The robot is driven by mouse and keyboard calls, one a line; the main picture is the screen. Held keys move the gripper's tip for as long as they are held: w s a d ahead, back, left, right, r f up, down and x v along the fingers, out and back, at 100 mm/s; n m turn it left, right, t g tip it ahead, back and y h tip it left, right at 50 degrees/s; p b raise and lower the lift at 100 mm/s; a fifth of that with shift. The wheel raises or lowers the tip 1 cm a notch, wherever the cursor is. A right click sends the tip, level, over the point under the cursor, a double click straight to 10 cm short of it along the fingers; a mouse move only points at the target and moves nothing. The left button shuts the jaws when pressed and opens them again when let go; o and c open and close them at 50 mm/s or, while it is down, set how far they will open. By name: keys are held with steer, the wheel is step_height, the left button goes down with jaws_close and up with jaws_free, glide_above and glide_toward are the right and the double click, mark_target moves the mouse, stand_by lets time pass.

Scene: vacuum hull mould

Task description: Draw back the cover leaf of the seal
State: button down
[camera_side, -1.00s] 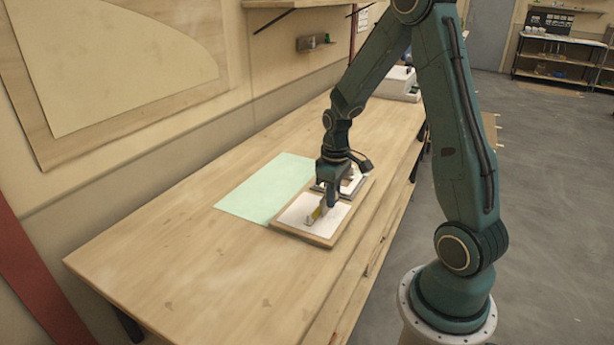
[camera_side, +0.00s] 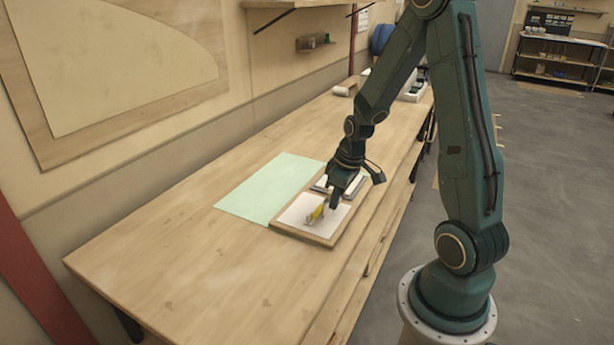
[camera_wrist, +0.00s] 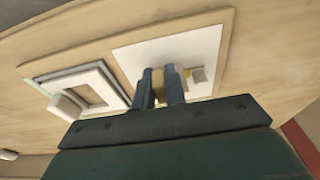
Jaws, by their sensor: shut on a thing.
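The seal shows as a short yellow strip (camera_side: 316,213) with a pale grey end piece on a white sheet (camera_side: 297,211). In the wrist view the yellow strip (camera_wrist: 187,73) is partly hidden by my fingers, and the grey piece (camera_wrist: 200,75) lies to its right. My gripper (camera_side: 334,204) is tilted, low over the sheet, at the right end of the strip. In the wrist view its fingers (camera_wrist: 161,84) are shut on a small tan piece, which looks like the cover leaf (camera_wrist: 159,86). The leaf's far end is hidden.
The sheet lies on a wooden board (camera_side: 325,240). A pale frame (camera_wrist: 117,94) with a white block (camera_wrist: 67,104) lies beside the sheet. A green sheet (camera_side: 265,190) lies to the left. The front-left bench (camera_side: 170,260) is clear. Containers stand at the far end.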

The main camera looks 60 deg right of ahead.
steer(key=shift+s, duration=0.1)
steer(key=shift+s+f+t, duration=0.3)
steer(key=shift+s+t, duration=0.1)
steer(key=shift+t, duration=0.6)
steer(key=c, duration=1.4)
jaws_free()
steer(key=shift+o, duration=0.2)
steer(key=shift+r, duration=0.1)
steer(key=shift+v, duration=2.9)
steer(key=shift+r, duration=0.15)
